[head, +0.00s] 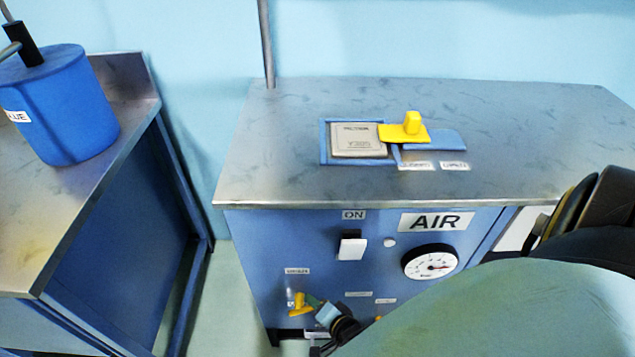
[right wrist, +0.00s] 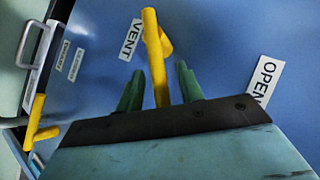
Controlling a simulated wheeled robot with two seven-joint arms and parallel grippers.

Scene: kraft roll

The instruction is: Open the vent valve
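The vent valve's yellow lever (right wrist: 154,55) stands on the blue panel beside the VENT label (right wrist: 131,40). The OPEN label (right wrist: 264,78) is to its right in the right wrist view. In the head view the lever (head: 298,303) shows low on the front of the AIR cabinet. My right gripper (right wrist: 159,85) is open, its two green fingers on either side of the lever's near end with a visible gap on each side. My left gripper is not in view.
A second yellow handle (right wrist: 38,122) is at the left in the right wrist view. The cabinet front has a gauge (head: 430,262) and a white switch (head: 351,248). A yellow-handled piece (head: 408,130) sits on top. A blue pot (head: 60,105) stands on the left bench.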

